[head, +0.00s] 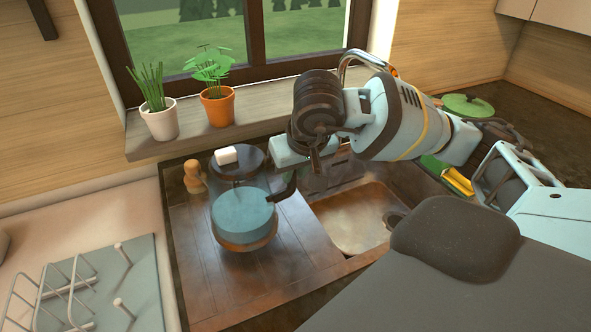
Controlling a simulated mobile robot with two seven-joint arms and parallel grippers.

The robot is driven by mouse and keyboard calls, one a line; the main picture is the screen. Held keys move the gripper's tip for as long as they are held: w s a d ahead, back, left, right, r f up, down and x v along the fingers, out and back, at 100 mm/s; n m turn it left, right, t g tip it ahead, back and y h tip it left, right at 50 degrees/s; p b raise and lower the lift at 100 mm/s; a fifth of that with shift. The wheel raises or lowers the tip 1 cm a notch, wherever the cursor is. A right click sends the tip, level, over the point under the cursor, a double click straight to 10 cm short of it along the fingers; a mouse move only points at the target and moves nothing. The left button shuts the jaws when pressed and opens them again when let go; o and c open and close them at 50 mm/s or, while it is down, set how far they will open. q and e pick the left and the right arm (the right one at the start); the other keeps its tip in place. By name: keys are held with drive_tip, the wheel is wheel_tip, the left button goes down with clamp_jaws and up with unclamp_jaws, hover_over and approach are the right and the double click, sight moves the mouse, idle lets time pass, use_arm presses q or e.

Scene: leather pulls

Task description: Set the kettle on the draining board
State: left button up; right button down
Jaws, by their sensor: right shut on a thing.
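The kettle (243,213) looks like a round teal body with a copper-brown lower rim. It is over the brown grooved draining board (200,275), left of the sink basin. I cannot tell whether its base touches the board. My right gripper (284,188) comes in from the right and is shut at the kettle's right side, seemingly on its handle. The gripper and its dark finger hide the exact grip. My left gripper is out of view.
A dark round dish (239,175) with a white block (226,155) stands close behind the kettle. A wooden figure (194,177) is at back left. Potted plants stand on the sill (190,138). The sink basin (350,222) is to the right. The front of the board is clear.

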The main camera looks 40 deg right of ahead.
sight(292, 184)
drive_tip(key=w+f, duration=0.1)
drive_tip(key=w+f+b, duration=0.1)
drive_tip(key=shift+a+f, duration=0.15)
drive_tip(key=shift+f, duration=0.15)
drive_tip(key=shift+s+f+b, duration=0.4)
drive_tip(key=shift+s+f, duration=0.05)
drive_tip(key=shift+s, duration=0.15)
drive_tip(key=shift+s+r, duration=0.15)
drive_tip(key=shift+s, duration=0.05)
drive_tip(key=shift+w, duration=0.4)
drive_tip(key=c, duration=1.7)
unclamp_jaws()
drive_tip(key=shift+s+f, duration=0.1)
drive_tip(key=shift+f, duration=0.25)
drive_tip(key=shift+c, duration=0.2)
drive_tip(key=o, duration=0.5)
drive_tip(key=shift+s+r, duration=0.1)
drive_tip(key=shift+s, duration=0.05)
drive_tip(key=shift+c, duration=0.2)
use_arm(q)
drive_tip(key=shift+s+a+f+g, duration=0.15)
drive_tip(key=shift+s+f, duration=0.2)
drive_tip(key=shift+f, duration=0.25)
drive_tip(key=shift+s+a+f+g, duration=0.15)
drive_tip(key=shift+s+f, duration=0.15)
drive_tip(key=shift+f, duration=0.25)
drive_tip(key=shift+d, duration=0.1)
